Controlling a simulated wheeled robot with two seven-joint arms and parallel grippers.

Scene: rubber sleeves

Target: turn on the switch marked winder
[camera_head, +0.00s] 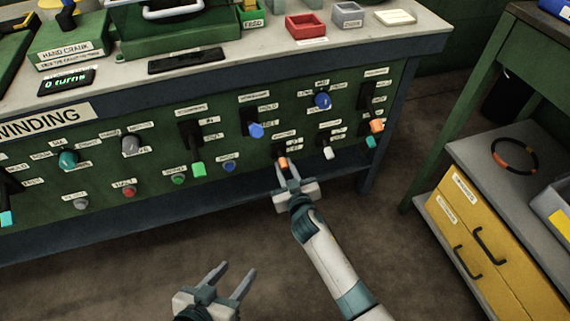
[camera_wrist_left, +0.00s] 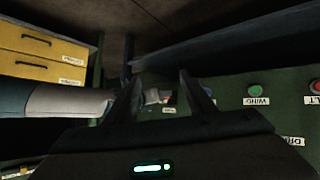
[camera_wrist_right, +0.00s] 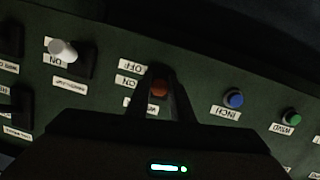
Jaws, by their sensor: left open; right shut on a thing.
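An orange-tipped toggle switch (camera_head: 283,162) sits low on the green front panel. My right gripper (camera_head: 288,172) reaches up to it and is shut on its lever. In the right wrist view the orange lever (camera_wrist_right: 159,88) is between the fingers of my right gripper (camera_wrist_right: 162,75). Labels OFF and ON are beside it, and a third label (camera_wrist_right: 137,106) starting with W is partly hidden by the finger. My left gripper (camera_head: 232,277) is open and empty, low in front of the bench, away from the panel.
A yellow drawer cabinet (camera_head: 482,232) stands at the right. The floor in front is clear.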

